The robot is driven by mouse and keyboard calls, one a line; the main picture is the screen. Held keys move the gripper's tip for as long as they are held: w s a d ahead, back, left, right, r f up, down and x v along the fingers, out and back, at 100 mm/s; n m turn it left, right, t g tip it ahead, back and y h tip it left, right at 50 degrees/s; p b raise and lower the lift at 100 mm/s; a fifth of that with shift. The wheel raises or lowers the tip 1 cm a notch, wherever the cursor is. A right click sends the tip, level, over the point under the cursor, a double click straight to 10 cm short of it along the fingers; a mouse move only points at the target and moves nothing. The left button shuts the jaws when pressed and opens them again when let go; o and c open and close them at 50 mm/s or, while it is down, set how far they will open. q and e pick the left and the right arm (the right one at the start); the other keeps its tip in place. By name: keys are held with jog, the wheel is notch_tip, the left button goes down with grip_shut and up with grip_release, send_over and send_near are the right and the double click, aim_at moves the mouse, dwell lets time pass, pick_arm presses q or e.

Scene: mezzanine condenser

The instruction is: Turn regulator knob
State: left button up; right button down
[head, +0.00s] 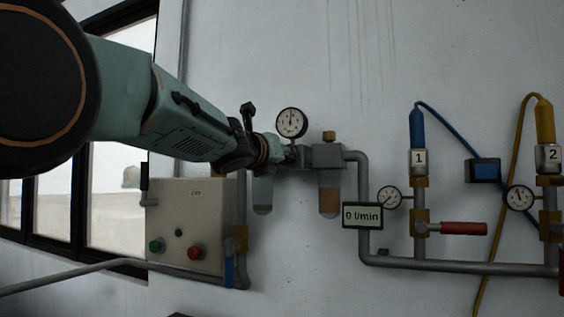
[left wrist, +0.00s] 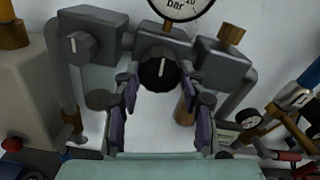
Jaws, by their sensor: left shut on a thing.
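The regulator knob (left wrist: 158,72) is a round black knob with a white pointer line, seen in the left wrist view. The line stands about upright. My left gripper (left wrist: 160,78) is shut on the knob, with a fingertip on each side of it. In the head view the left gripper (head: 284,153) reaches the regulator from the left, and its wrist hides the knob. The round pressure gauge (head: 291,122) sits just above the regulator; it also shows, cut off, in the left wrist view (left wrist: 180,7). My right gripper is not in view.
A filter bowl (head: 329,196) hangs right of the regulator. A display (head: 362,215) reads 0 l/min. A grey control box (head: 190,222) with green and red buttons is below my arm. Pipes (head: 450,266), a red-handled valve (head: 463,229) and two numbered hose couplings are at the right.

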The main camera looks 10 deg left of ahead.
pick_arm(q)
jog(key=shift+r+m, duration=0.3)
jog(key=shift+m, duration=0.2)
jog(key=o, duration=1.1)
jog(key=shift+f, duration=0.2)
jog(key=shift+s+a, duration=0.25)
jog(key=shift+s, duration=0.95)
jog(key=shift+s+a, duration=0.25)
jog(key=shift+s, duration=0.95)
jog(key=shift+s+a, duration=0.25)
jog(key=shift+s, duration=0.95)
